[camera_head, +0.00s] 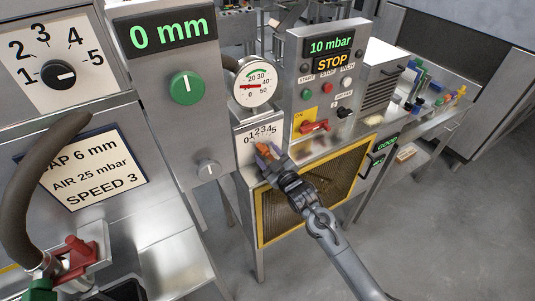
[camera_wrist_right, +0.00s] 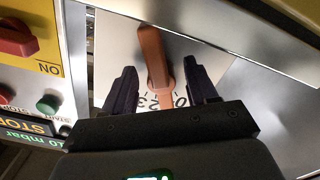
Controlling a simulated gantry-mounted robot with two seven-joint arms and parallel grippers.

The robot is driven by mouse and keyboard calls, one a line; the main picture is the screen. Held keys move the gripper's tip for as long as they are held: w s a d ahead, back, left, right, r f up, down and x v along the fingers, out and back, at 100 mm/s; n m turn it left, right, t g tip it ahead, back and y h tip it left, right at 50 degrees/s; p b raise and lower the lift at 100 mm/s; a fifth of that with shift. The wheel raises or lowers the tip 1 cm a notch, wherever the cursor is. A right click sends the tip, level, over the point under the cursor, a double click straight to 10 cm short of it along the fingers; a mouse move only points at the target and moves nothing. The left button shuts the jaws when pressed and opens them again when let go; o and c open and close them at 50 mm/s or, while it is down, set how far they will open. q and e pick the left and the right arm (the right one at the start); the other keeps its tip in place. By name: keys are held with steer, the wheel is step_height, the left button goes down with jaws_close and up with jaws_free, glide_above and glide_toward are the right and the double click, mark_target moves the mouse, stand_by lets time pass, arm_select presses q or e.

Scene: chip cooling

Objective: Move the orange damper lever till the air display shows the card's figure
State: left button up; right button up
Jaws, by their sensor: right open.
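The orange damper lever (camera_head: 263,147) stands on a white scale plate (camera_head: 246,138) numbered 0 to 5. My right gripper (camera_head: 268,158) is at this lever in the head view. In the right wrist view the open fingers (camera_wrist_right: 160,68) stand on either side of the lever (camera_wrist_right: 152,45), with a gap to each finger. The air display (camera_head: 331,46) reads 10 mbar, with STOP shown below it. The card (camera_head: 88,172) reads AIR 25 mbar and SPEED 3; its top line, partly behind a hose, ends in "AP 6 mm". My left gripper is not in view.
A round gauge (camera_head: 254,82) stands above the lever plate. A red switch (camera_head: 314,127) and several buttons are on the panel to its right. A yellow-framed mesh (camera_head: 310,195) is below. A green knob (camera_head: 187,88) sits under the 0 mm display. A dark hose (camera_head: 35,190) crosses the left.

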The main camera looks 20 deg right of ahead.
steer(key=shift+w, duration=0.15)
steer(key=c, duration=1)
steer(key=m+p, duration=0.2)
steer(key=shift+a+m, duration=0.15)
steer(key=shift+m, duration=0.25)
steer(key=shift+c, duration=0.2)
steer(key=shift+f+m, duration=0.1)
steer(key=shift+m, duration=1)
steer(key=o, duration=1)
steer(key=shift+o, duration=0.2)
